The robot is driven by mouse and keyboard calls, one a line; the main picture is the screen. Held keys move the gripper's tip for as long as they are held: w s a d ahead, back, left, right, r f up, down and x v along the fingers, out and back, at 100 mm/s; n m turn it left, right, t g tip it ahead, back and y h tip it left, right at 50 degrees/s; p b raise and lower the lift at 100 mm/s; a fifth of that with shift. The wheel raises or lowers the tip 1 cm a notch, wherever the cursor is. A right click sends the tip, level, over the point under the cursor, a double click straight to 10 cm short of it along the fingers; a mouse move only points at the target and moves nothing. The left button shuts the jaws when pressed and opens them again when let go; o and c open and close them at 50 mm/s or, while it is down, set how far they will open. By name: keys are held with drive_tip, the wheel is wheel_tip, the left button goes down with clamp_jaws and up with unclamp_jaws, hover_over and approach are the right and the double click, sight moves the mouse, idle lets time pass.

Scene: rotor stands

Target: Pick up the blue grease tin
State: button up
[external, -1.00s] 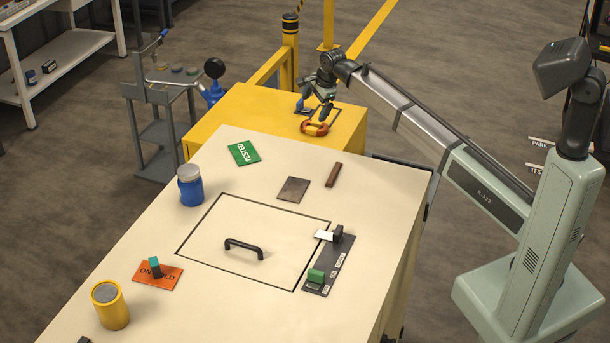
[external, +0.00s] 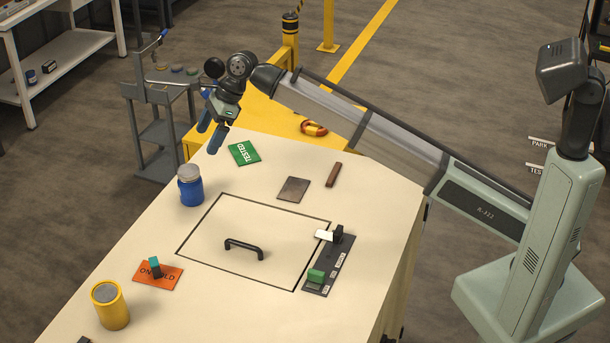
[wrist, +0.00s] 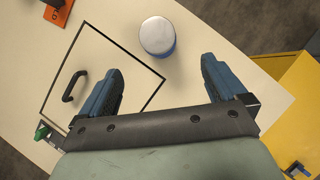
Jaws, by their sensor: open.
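The blue grease tin (external: 190,191) with a grey lid stands upright on the left part of the cream bench top. In the wrist view its round lid (wrist: 157,36) shows from above, with a sliver of blue side, beyond my fingertips and between their lines. My gripper (external: 212,141) is above the bench's far left edge, higher than the tin and apart from it. In the wrist view my gripper (wrist: 162,72) has its two blue fingers wide apart with nothing between them.
A yellow tin (external: 110,306) stands near the left edge. A green TESTED card (external: 244,153), a brown plate (external: 294,189) and an orange card (external: 158,275) lie on the bench. A black handle (external: 244,248) rises from the outlined panel. The bench around the blue tin is clear.

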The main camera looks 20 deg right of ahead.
sight(188, 170)
drive_tip(key=x, duration=0.8)
drive_tip(key=shift+s+a, duration=0.35)
drive_tip(key=shift+a, duration=0.05)
drive_tip(key=shift+x, duration=2.75)
drive_tip(key=shift+w+a+r, duration=0.15)
drive_tip(key=c, duration=1.4)
drive_tip(key=shift+c, duration=0.3)
drive_tip(key=shift+r, duration=0.1)
